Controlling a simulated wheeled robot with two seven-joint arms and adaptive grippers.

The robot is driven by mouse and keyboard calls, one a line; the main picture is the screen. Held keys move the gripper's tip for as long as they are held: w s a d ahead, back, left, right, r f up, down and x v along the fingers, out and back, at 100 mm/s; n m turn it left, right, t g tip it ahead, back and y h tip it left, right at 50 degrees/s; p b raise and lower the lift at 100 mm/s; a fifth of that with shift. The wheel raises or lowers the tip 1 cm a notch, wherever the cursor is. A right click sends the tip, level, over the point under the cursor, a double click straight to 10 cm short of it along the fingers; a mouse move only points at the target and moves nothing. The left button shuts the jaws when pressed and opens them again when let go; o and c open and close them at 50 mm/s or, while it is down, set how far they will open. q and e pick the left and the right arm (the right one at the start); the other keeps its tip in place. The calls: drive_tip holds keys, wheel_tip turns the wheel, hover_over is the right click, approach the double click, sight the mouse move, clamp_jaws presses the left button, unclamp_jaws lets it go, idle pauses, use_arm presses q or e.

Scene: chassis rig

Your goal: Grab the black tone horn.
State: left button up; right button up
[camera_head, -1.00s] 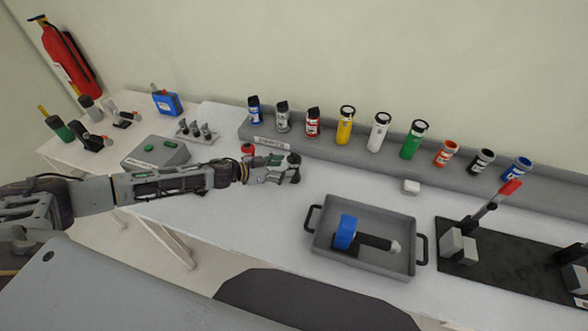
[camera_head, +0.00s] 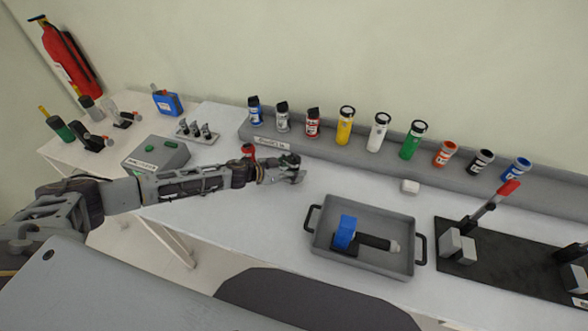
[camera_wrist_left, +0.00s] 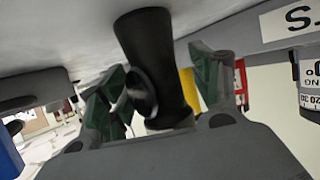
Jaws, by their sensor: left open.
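A black flared piece, which looks like the black tone horn (camera_wrist_left: 155,65), stands between the two green-padded fingers of my left gripper (camera_wrist_left: 158,95) in the left wrist view. The fingers are open, with one on each side of it; whether either touches it I cannot tell. In the head view my left gripper (camera_head: 291,172) is low over the white table, in front of the grey rail. There the horn is mostly hidden by the gripper; only a small dark part (camera_head: 293,158) shows. My right gripper is not in view.
A red-topped item (camera_head: 248,150) stands beside my left wrist. Several coloured bottles line the grey rail (camera_head: 330,142) behind. A grey tray (camera_head: 330,253) holding a blue and black tool is to the right, before a black plate (camera_head: 490,278) with a red-handled clamp.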

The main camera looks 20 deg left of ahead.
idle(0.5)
use_arm(q)
drive_tip(key=c, duration=1.3)
